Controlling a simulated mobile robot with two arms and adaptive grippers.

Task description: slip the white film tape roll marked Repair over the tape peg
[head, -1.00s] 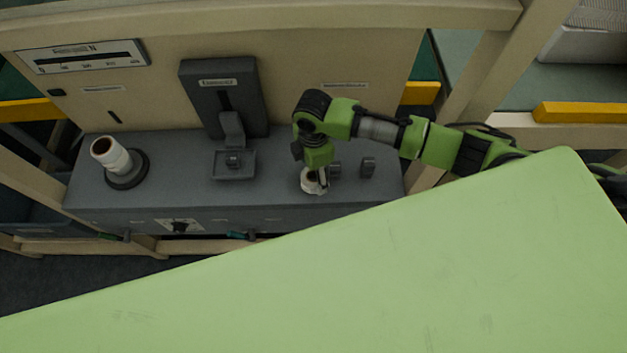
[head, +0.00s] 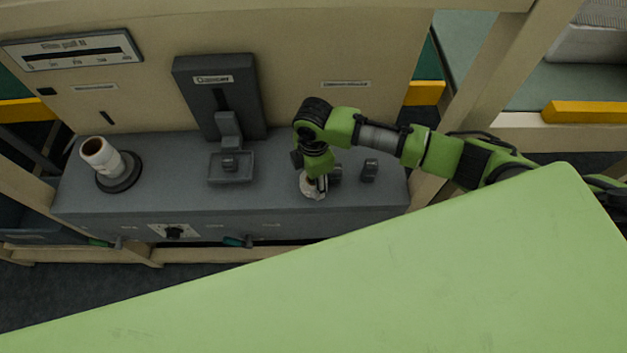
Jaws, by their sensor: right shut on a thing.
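My right gripper (head: 317,184) points down over the right part of the grey bench and is shut on a small white roll (head: 308,190). The roll sits low, at or just above the bench top. Its marking is too small to read. No tape peg can be made out; one may be hidden by the roll and gripper. My left gripper is not in view.
A dark upright device (head: 220,95) with a small tray stands mid-bench. A dark block (head: 369,170) is right of my gripper. A green surface (head: 400,270) fills the foreground.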

